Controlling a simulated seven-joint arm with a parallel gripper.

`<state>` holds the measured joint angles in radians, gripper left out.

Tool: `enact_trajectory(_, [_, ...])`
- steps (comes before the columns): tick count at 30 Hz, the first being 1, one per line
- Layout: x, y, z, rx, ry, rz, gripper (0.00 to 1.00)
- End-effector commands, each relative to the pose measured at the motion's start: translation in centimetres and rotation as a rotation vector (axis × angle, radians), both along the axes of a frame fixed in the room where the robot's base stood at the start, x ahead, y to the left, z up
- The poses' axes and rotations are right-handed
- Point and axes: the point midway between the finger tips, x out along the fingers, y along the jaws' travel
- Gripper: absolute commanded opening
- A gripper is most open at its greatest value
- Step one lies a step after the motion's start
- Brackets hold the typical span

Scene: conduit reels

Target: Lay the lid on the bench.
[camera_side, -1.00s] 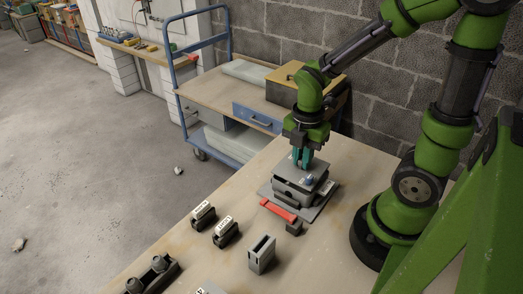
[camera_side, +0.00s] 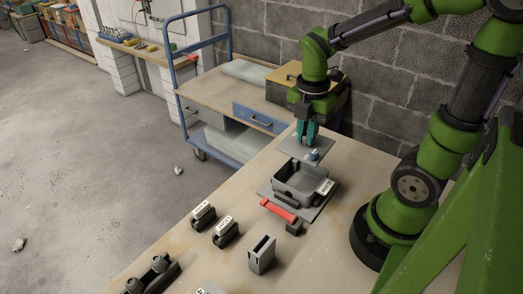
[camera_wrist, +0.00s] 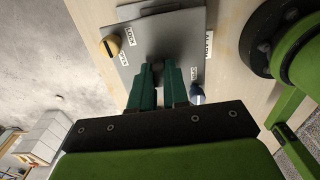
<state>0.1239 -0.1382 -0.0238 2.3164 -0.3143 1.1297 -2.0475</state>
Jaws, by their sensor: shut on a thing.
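The lid (camera_side: 304,150) is a flat grey plate with a blue knob on it. My gripper (camera_side: 305,143) is shut on the lid and holds it in the air above the open grey box (camera_side: 292,190). In the wrist view the lid (camera_wrist: 184,45) spreads out beyond my gripper (camera_wrist: 165,72), with small white labels, a yellow-orange knob and a blue knob on it. The part that the fingers grip is mostly hidden by the fingers. The bench (camera_side: 330,235) lies under the box, which stands on a dark grey plate.
A red-handled clamp (camera_side: 279,211) sits at the box's front. Two small labelled blocks (camera_side: 224,231) in dark holders, a slotted grey block (camera_side: 262,254) and a dark holder with round knobs (camera_side: 150,274) stand toward the front left. Bench to the right of these is clear.

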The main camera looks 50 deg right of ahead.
Motion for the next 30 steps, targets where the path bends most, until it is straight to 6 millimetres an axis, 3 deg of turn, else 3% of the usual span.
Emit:
enact_trajectory(8, [0.9,-6.9,0.1,-0.002,0.002,-0.024,0.00])
enact_trajectory(12, [0.6,-10.9,0.0,0.000,0.002,-0.029,0.00])
enact_trajectory(19, [-0.6,-15.7,-0.1,0.003,0.000,-0.033,0.00])
enact_trajectory(21, [-0.9,-16.4,-0.6,0.006,0.002,-0.030,0.00])
enact_trajectory(30, [-0.8,-16.1,-6.4,0.006,0.003,-0.026,0.00])
